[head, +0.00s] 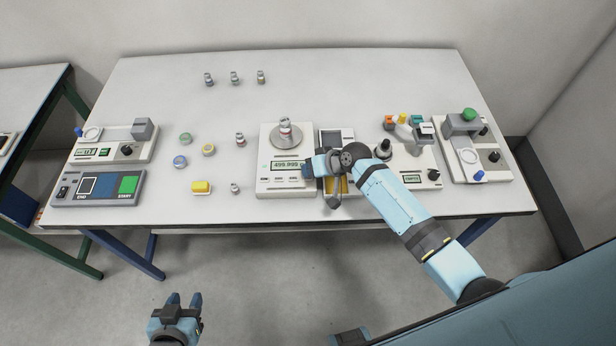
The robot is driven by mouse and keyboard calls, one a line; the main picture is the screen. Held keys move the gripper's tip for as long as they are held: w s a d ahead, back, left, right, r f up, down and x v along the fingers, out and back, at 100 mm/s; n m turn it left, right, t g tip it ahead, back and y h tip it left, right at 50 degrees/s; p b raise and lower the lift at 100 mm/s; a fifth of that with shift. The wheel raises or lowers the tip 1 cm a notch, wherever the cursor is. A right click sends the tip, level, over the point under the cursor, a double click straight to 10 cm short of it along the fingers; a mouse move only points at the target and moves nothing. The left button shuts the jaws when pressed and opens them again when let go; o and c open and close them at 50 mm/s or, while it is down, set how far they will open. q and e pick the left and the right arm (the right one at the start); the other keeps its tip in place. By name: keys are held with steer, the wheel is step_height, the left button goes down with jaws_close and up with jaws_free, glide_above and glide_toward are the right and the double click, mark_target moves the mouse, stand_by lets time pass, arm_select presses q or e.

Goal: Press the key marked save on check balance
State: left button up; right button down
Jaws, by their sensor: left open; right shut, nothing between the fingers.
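The balance (264,190) in the middle of the table is a pale box with a round pan, a lit display (287,165) reading about 499.995, and a row of small key labels (278,180) along its front, too small to read. A metal weight (285,128) stands on the pan. My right gripper (308,171) is shut and empty at the balance's front right, beside the display's right end. It hides that corner; I cannot tell whether it touches a key. My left gripper (184,300) is open and empty, low in front of the table.
A tray (337,134) with a yellow item is right of the balance, partly under my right arm. Other devices stand at the right (474,150) and left (100,187).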

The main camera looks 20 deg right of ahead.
steer(key=shift+f, duration=0.35)
stand_by(0.8)
steer(key=shift+r, duration=0.1)
steer(key=shift+r+p, duration=0.65)
steer(key=shift+r, duration=0.05)
step_height(320, 180, up, 5)
steer(key=p, duration=0.5)
stand_by(0.4)
stand_by(0.3)
